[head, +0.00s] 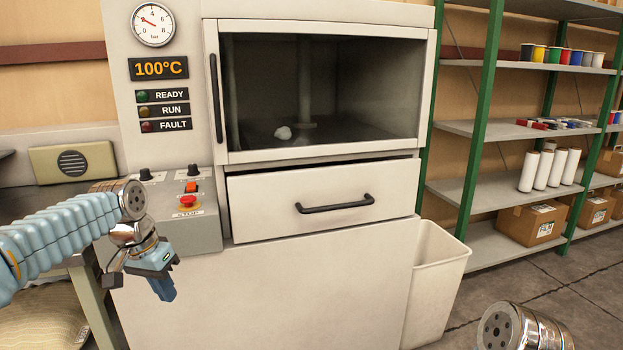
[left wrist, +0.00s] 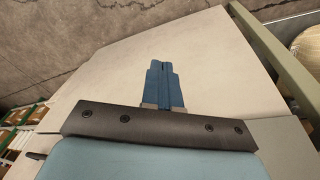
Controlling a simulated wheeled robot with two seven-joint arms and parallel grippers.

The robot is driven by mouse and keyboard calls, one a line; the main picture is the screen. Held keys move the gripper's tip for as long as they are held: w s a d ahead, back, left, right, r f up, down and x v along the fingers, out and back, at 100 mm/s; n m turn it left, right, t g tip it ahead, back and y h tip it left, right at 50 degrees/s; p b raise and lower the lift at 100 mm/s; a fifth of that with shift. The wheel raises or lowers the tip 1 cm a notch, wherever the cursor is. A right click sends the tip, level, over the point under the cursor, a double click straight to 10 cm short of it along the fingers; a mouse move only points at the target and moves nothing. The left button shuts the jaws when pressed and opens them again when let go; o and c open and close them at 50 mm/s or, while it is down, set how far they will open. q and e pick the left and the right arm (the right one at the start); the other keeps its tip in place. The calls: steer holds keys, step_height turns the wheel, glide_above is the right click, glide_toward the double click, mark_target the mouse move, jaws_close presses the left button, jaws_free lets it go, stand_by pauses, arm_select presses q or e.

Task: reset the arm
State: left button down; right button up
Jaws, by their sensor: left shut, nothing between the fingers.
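My left arm comes in from the left in the head view. Its gripper (head: 163,288) points down in front of the machine's left part, below the control box. In the left wrist view the blue fingers of the left gripper (left wrist: 163,70) are together with nothing between them, over the pale machine front. Of my right arm only a metal joint shows at the lower right of the head view; its gripper is out of view.
A control box (head: 185,208) with a red stop button is close to my left arm. A white bin (head: 437,270) and shelves (head: 500,185) stand right.

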arm_select(q)
steer(key=s+d+f+h, duration=0.1)
steer(key=d+f, duration=0.3)
steer(key=f, duration=0.6)
steer(key=s+d+f+n+h, duration=0.1)
steer(key=d+f, duration=0.3)
steer(key=f, duration=0.6)
steer(key=s+d+f, duration=0.1)
steer(key=d+f, duration=0.4)
steer(key=f, duration=0.4)
steer(key=s+d+f+n, duration=0.1)
steer(key=s+d+f, duration=0.1)
steer(key=s+f, duration=0.5)
steer(key=s+d+f+n+g, duration=0.1)
steer(key=s+d+f+n, duration=0.1)
steer(key=s+f, duration=0.5)
steer(key=s+d, duration=0.1)
steer(key=s, duration=0.3)
steer(key=shift+s+d+f+n, duration=0.15)
steer(key=shift+s+f+n, duration=0.15)
steer(key=shift+s, duration=0.1)
